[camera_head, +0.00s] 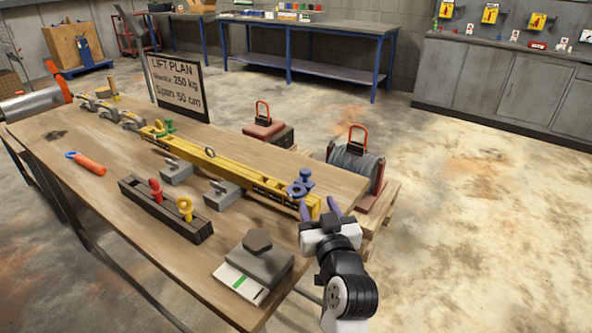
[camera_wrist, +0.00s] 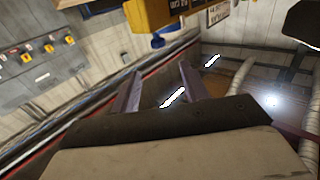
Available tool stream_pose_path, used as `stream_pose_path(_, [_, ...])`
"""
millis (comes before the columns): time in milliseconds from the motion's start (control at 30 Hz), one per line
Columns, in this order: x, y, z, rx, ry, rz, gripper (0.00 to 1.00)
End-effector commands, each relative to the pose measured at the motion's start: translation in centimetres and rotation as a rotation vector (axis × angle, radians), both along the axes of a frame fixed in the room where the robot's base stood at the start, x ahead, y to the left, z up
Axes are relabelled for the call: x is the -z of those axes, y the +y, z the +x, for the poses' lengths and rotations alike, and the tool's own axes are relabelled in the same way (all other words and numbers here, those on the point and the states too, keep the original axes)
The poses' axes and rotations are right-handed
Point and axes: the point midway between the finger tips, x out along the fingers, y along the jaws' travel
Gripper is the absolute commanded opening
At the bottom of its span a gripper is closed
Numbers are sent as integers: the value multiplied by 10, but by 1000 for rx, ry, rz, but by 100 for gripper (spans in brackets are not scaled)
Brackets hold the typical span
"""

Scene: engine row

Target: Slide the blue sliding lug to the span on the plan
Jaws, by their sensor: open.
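The blue sliding lug (camera_head: 299,188) sits near the right end of the yellow spreader beam (camera_head: 225,172), which lies along the workbench. The lift plan board (camera_head: 176,86) stands at the back of the bench and reads "Span: 50 cm". My gripper (camera_head: 320,208) is open and empty, just off the beam's right end, to the right of and slightly below the lug. The wrist view shows my open fingers (camera_wrist: 158,92). The yellow beam end (camera_wrist: 155,14) and a blue part of the lug (camera_wrist: 158,41) are above them, apart from the fingers.
Grey blocks (camera_head: 222,193), a dark tray (camera_head: 165,209) with red and yellow shackles, and a scale-like block (camera_head: 254,267) stand in front. An orange-handled tool (camera_head: 87,164) lies left. A cable spool (camera_head: 356,166) stands behind the bench.

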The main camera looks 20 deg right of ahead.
Motion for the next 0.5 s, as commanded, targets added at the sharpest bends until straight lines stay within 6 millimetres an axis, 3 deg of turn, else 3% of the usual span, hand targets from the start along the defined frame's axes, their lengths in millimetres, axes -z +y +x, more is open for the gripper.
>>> stream_pose_path(167, [-2,-3,17,-1,3,2,45])
stream_pose_path(500, [-3,-11,88,-1,3,1,45])
